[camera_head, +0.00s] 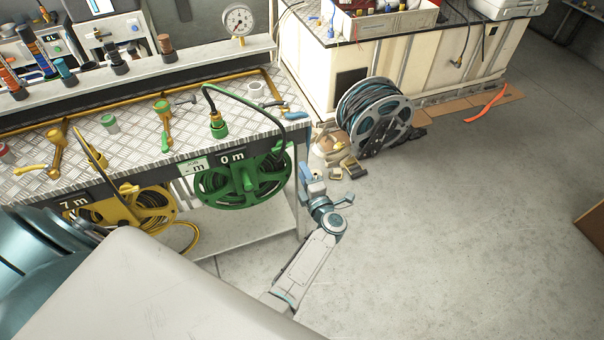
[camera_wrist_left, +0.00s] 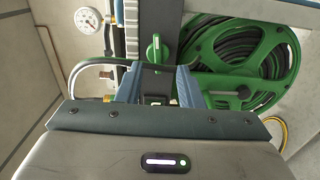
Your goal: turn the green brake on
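The green hose reel (camera_head: 243,183) hangs under the bench front, below a sign reading 0 m. In the left wrist view the reel (camera_wrist_left: 236,62) fills the right side. A small green lever (camera_wrist_left: 154,48) stands on the panel beside it, which I take for the green brake. I cannot make out this lever clearly in the head view. My left gripper (camera_head: 310,180) is at the right end of the bench, close to the reel. Its blue fingers (camera_wrist_left: 160,82) are apart, with the lever beyond the gap. Contact is not visible. My right gripper is not in view.
A yellow reel (camera_head: 140,207) hangs left of the green one. The bench top (camera_head: 85,130) holds taps, fittings and an arching hose. A grey free-standing reel (camera_head: 375,115) and small boxes (camera_head: 350,166) are on the floor behind the gripper. The floor (camera_head: 470,220) at right is clear.

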